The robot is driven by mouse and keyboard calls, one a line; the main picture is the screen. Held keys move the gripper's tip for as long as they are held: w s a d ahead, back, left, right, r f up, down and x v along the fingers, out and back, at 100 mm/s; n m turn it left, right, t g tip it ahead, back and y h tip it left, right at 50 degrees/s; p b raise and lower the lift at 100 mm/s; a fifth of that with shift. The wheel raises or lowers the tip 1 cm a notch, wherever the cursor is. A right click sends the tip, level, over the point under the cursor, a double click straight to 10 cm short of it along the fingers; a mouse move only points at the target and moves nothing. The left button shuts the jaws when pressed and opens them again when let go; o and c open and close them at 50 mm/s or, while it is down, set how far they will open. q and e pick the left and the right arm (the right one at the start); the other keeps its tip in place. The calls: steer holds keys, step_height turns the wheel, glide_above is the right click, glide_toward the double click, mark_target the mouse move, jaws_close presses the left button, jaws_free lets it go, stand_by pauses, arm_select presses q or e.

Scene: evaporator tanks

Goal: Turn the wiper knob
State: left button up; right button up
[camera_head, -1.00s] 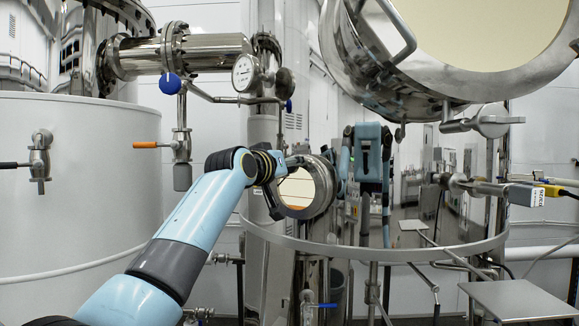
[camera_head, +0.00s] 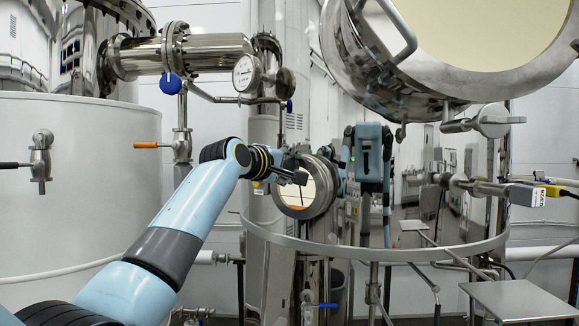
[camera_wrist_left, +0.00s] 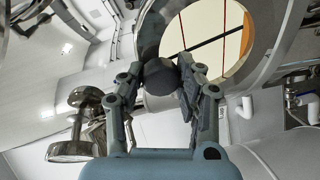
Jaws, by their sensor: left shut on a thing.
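The wiper knob (camera_wrist_left: 160,76) is a dark grey round knob in front of the rim of a round sight glass in the left wrist view. My left gripper (camera_wrist_left: 161,70) has a finger on each side of the knob and is shut on it. In the head view the left gripper (camera_head: 298,176) is at the upper left of the sight glass (camera_head: 306,188), and its fingers hide most of the knob. The sight glass has a steel rim and a pale pane with a dark bar and red lines. My right gripper is not in view.
A shiny steel tank (camera_head: 440,215) with a wide rim stands behind the sight glass and mirrors my body. A large open lid (camera_head: 370,75) hangs at the upper right. A pressure gauge (camera_head: 245,73) and an orange-handled valve (camera_head: 181,144) are at the upper left.

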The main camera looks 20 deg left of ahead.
arm_select(q)
steer(key=n, duration=0.4)
steer(key=shift+f, duration=0.15)
steer(key=shift+n+h, duration=0.5)
steer(key=shift+n, duration=1.7)
steer(key=shift+f, duration=0.1)
steer(key=o, duration=1.2)
steer(key=shift+c, duration=0.2)
steer(key=shift+s+a, duration=0.1)
steer(key=v, duration=1.1)
steer(key=shift+s+r, duration=0.25)
steer(key=shift+s, duration=0.1)
